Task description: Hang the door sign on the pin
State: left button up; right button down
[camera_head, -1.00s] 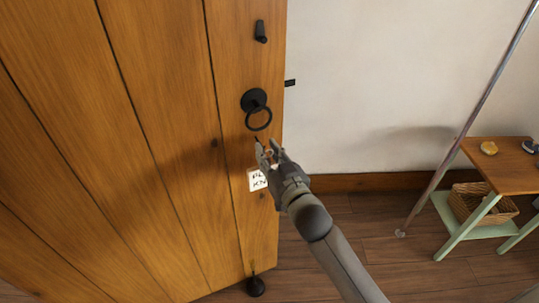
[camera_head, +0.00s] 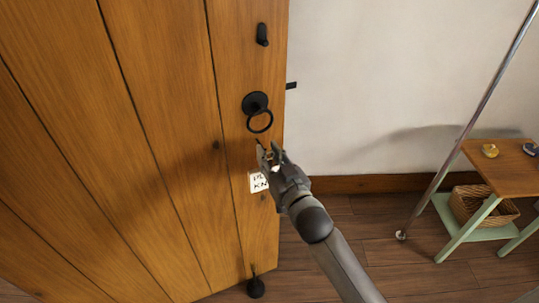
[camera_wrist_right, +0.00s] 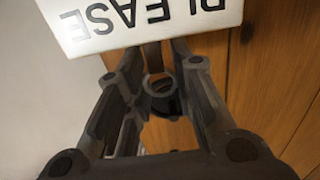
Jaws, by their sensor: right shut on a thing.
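The door sign (camera_head: 258,183) is a small white plate with black letters, hanging below my right gripper close to the wooden door. In the right wrist view the sign (camera_wrist_right: 150,18) fills the top, with "PLEASE" upside down. My right gripper (camera_head: 268,152) is shut on the sign's upper part; its fingers hide the exact grip. A short black peg (camera_head: 262,34), which looks like the pin, sticks out high on the door, well above the gripper. A thin dark piece shows at the fingertips; I cannot tell what it is. My left gripper is out of view.
A black ring handle (camera_head: 258,111) hangs on the door between the peg and my gripper. A black latch (camera_head: 291,85) juts from the door edge. A metal pole (camera_head: 465,125) and small table (camera_head: 500,168) stand at the right, with a basket (camera_head: 478,203) below.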

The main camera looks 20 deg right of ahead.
dwell(0.7)
jog(key=shift+w+a+p, duration=0.1)
jog(key=shift+w+p, duration=0.25)
jog(key=shift+w, duration=0.9)
dwell(1.1)
jog(key=shift+w+a+f+b, duration=0.1)
jog(key=shift+w+f+b, duration=0.2)
jog(key=shift+w+f, duration=0.35)
dwell(1.4)
jog(key=shift+w+f, duration=0.1)
jog(key=shift+w, duration=0.35)
dwell(0.7)
jog(key=shift+f+b, duration=0.35)
jog(key=shift+f, duration=0.2)
dwell(0.4)
